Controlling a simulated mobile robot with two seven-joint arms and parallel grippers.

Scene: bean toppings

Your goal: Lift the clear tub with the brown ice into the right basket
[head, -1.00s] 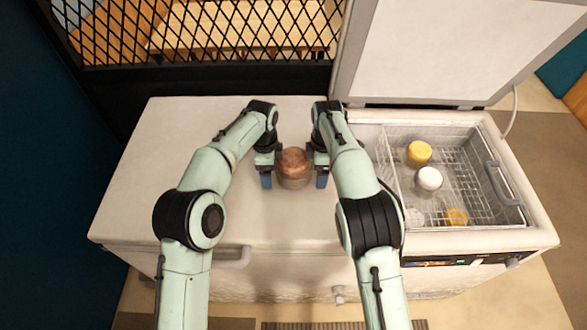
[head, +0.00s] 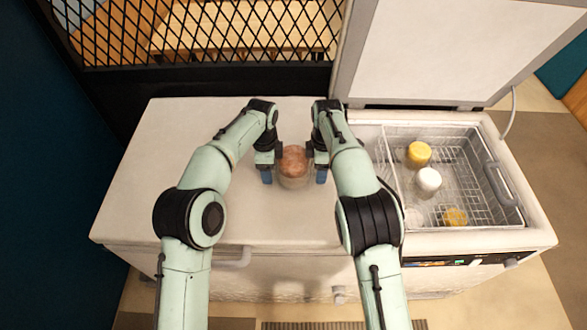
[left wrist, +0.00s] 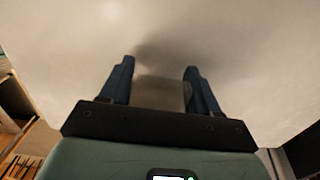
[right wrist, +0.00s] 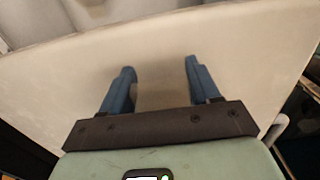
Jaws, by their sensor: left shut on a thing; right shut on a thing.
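The clear tub with the brown ice (head: 293,162) stands upright over the white freezer lid, between my two grippers. Whether it touches the lid is hard to tell. My left gripper (head: 266,174) is at its left side and my right gripper (head: 321,174) at its right side, both shut on the tub. In the left wrist view my left fingers (left wrist: 158,72) and in the right wrist view my right fingers (right wrist: 159,72) stand apart with a faint clear wall between them. The right basket (head: 470,165) is a wire basket in the open freezer half.
A yellow-topped tub (head: 419,153), a white-topped tub (head: 428,180) and a tub with yellow contents (head: 455,217) are in the basket. Its right part shows bare wire. The raised freezer lid (head: 455,50) stands behind it. The closed lid (head: 170,170) is clear at left.

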